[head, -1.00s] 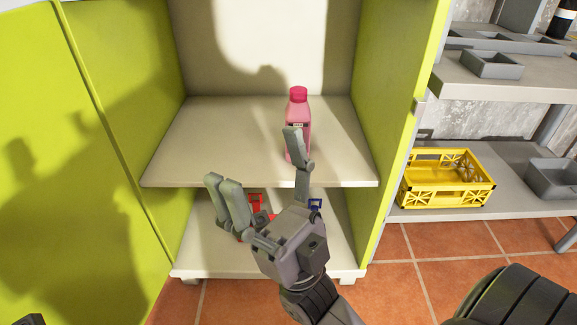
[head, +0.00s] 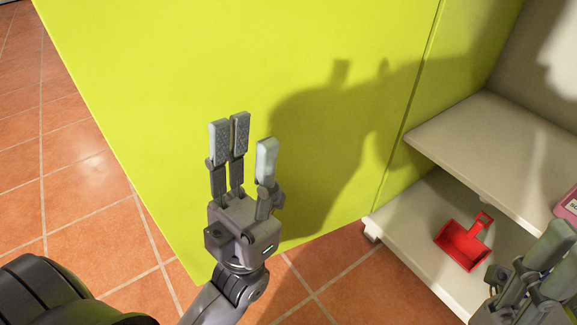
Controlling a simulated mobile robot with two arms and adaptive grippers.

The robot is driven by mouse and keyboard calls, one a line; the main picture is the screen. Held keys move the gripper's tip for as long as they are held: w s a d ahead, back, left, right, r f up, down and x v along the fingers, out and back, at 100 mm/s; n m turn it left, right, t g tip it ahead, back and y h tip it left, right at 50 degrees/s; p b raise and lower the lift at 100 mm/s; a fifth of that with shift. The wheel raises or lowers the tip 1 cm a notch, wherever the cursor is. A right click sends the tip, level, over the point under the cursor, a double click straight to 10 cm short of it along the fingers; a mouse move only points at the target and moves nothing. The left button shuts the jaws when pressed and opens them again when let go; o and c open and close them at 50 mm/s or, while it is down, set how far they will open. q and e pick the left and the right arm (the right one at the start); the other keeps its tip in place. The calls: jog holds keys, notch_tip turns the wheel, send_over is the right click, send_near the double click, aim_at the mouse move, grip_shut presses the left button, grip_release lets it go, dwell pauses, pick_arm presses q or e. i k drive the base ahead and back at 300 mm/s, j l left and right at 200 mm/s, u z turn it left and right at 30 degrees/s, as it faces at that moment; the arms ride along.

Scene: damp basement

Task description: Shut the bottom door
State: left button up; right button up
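The lime-green door (head: 150,70) stands open and fills the left and middle of the head view. Its hinge side meets the cabinet's green side wall (head: 455,80) at the right, and its lower edge slants above the tiled floor. My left gripper (head: 247,145) is in front of the door's face, with fingers pointing up, spread apart and empty. Whether it touches the door cannot be told. My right gripper (head: 553,262) shows partly at the lower right edge, in front of the cabinet opening; its full finger spread is cut off.
The open cabinet has a middle shelf (head: 490,135) and a bottom shelf (head: 415,220). A red dustpan-like scoop (head: 462,243) lies on the bottom shelf. A pink bottle (head: 568,205) is cut off at the right edge. Terracotta floor (head: 75,215) is clear at the left.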

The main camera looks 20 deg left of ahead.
aim_at(333, 81)
jog(key=k+j+z, duration=0.2)
jog(key=j, duration=0.3)
jog(key=k+j+z, duration=0.25)
jog(key=j, duration=0.25)
jog(key=k+j+z, duration=0.2)
jog(key=k+j, duration=0.2)
jog(key=j+z, duration=0.2)
jog(key=j, duration=0.2)
jog(key=j+z, duration=0.15)
jog(key=j, duration=0.25)
jog(key=k+j+z, duration=0.2)
jog(key=j, duration=0.2)
jog(key=j+z, duration=0.2)
jog(key=j, duration=0.2)
jog(key=k+j+z, duration=0.15)
jog(key=j, duration=0.25)
jog(key=k+j+z, duration=0.2)
jog(key=j, duration=0.15)
jog(key=j+z, duration=0.3)
jog(key=j, duration=0.85)
jog(key=k+l+z, duration=0.2)
jog(key=i+j, duration=0.05)
jog(key=j, duration=0.05)
